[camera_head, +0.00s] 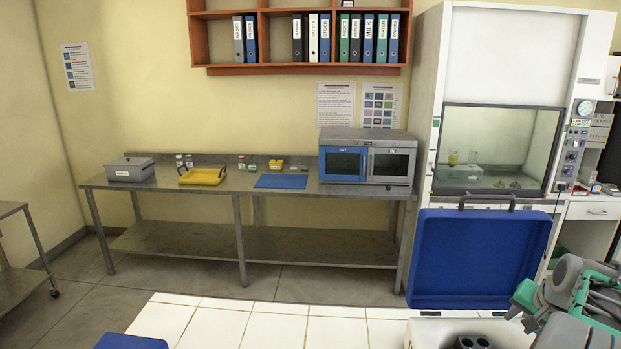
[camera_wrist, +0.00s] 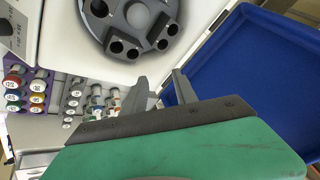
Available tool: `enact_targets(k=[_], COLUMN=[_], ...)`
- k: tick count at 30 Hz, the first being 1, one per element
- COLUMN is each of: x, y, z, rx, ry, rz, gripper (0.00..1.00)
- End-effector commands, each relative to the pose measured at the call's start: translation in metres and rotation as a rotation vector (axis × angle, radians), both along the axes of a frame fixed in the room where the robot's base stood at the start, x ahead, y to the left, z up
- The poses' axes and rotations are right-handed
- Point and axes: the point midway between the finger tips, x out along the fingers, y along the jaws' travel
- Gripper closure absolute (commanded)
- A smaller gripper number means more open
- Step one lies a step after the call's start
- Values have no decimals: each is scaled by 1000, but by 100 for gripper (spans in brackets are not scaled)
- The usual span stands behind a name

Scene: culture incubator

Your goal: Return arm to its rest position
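My gripper (camera_wrist: 160,82) shows in the wrist view with its two grey fingers apart and nothing visible between them. My green and grey arm (camera_head: 575,305) is folded at the lower right of the head view, beside an open centrifuge; the fingers cannot be made out there. In the wrist view the dark round rotor (camera_wrist: 140,22) lies beyond the fingers. The centrifuge's blue lid (camera_head: 478,258) stands raised and also fills the right of the wrist view (camera_wrist: 250,70).
A steel bench (camera_head: 215,188) along the wall holds a grey box (camera_head: 130,169), a yellow tray (camera_head: 203,177), a blue mat (camera_head: 281,181) and a blue-and-grey incubator (camera_head: 367,160). A fume hood (camera_head: 500,150) stands at right. Coloured-cap tubes (camera_wrist: 38,85) lie left of my fingers. Floor before the bench is clear.

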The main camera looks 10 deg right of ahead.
Motion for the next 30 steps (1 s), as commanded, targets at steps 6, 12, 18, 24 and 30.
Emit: enact_targets(k=[6,12,18,24,30], x=[-78,-91,-60,-58,-58], y=[157,310,406,432,431], z=[-61,-60,-10,-8,-8], rx=[67,-56,-216,-228,-228], ry=[348,377,202,188,189], rz=[253,554,872,957,955], gripper=[66,66,66,66,66])
